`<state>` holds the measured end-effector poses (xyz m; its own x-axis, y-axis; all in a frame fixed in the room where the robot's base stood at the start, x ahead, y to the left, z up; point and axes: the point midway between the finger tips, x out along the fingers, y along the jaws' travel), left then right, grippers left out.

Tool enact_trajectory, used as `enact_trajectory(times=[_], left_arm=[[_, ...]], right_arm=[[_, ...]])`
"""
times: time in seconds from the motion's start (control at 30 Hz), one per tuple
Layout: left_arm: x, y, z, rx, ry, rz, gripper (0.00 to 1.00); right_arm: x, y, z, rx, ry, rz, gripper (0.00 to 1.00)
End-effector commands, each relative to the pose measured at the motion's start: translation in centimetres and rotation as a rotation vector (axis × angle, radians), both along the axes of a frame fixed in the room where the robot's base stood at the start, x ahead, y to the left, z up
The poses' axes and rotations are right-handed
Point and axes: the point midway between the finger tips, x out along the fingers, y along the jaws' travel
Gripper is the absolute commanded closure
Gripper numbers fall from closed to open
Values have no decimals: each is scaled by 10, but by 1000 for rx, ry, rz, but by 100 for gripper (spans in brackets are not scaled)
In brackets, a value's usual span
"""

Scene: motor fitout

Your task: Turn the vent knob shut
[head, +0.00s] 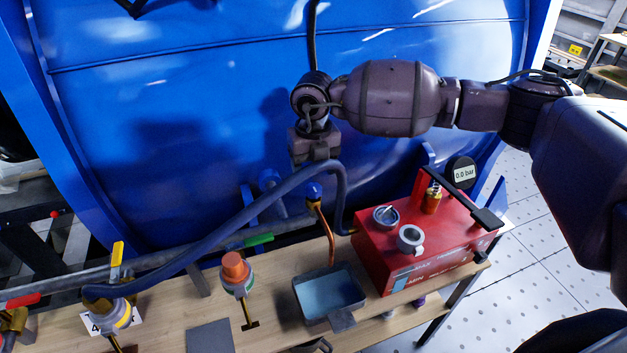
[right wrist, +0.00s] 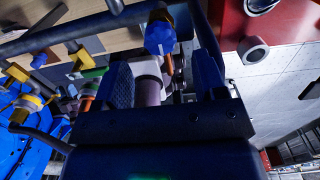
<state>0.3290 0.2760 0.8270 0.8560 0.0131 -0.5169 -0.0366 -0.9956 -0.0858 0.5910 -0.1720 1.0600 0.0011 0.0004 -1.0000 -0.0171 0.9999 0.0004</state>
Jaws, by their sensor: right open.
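A small blue knob (head: 313,191) sits on top of a thin copper pipe in front of the blue tank; I cannot tell for sure that it is the vent knob. My right gripper (head: 314,158) points down just above it, with the dark blue hose passing close by. In the right wrist view, my right gripper (right wrist: 164,75) has its two fingers apart, and the blue knob (right wrist: 159,37) shows just past the fingertips, apart from them as far as I can tell. My left gripper is not in view.
A red pump box (head: 428,243) stands to the right with a 0.0 bar gauge (head: 464,173). An orange-capped valve (head: 236,267) and a grey-blue tray (head: 345,315) are at the front.

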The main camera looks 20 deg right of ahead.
Motion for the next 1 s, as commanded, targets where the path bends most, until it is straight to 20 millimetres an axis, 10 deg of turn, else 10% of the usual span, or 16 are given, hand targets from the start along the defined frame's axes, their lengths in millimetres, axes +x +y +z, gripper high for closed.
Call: enact_trajectory(times=[0.4,1.0], left_arm=[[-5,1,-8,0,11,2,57],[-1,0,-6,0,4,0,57]], right_arm=[[0,0,57,0,-2,2,35],[-4,6,56,28,8,12,35]])
